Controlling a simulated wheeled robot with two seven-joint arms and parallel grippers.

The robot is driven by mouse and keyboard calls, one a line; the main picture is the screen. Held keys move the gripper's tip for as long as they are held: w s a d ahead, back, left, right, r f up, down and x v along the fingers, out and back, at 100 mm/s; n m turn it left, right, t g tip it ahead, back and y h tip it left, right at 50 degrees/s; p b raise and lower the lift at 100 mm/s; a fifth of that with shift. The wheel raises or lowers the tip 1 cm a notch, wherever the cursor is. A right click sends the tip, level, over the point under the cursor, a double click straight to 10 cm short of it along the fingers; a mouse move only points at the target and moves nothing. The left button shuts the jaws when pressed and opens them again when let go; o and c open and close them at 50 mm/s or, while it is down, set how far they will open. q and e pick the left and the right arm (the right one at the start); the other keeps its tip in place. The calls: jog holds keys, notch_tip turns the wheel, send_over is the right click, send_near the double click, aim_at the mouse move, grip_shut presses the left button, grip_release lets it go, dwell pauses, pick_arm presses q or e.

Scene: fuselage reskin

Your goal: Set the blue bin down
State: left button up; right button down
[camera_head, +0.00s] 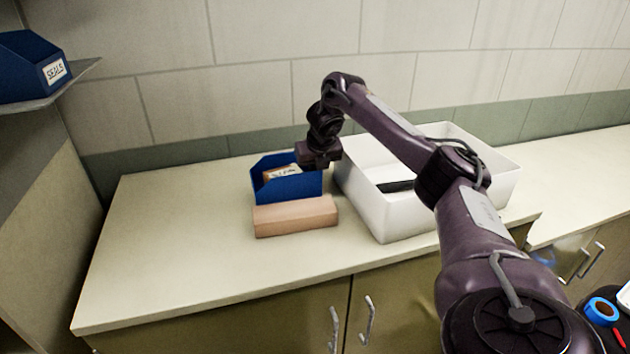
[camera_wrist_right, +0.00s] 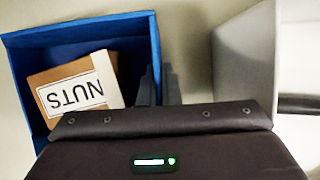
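The blue bin (camera_head: 288,188) is on or just above the counter, behind a tan block (camera_head: 295,216) that hides its base. In the right wrist view the blue bin (camera_wrist_right: 22,75) holds a brown box (camera_wrist_right: 75,85) labelled NUTS. My right gripper (camera_head: 312,168) is at the bin's right side. In the wrist view its fingers (camera_wrist_right: 160,88) lie close together on either side of the bin's right wall, shut on it. The bin looks about level. My left gripper is not in view.
A large white tub (camera_head: 400,215) stands just right of the bin, with a dark object inside. The counter (camera_head: 170,235) is clear on the left. Another blue bin (camera_head: 30,70) labelled SEALS sits on a shelf at upper left. A tiled wall runs behind.

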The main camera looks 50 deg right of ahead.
notch_tip(320, 180, down, 2)
jog(key=shift+w+f, duration=0.15)
jog(key=shift+f, duration=0.1)
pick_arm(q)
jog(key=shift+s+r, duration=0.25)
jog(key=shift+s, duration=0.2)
pick_arm(e)
jog(key=c, duration=2.1)
grip_release()
jog(key=shift+f, duration=0.15)
jog(key=o, duration=0.5)
jog(key=shift+c, duration=0.2)
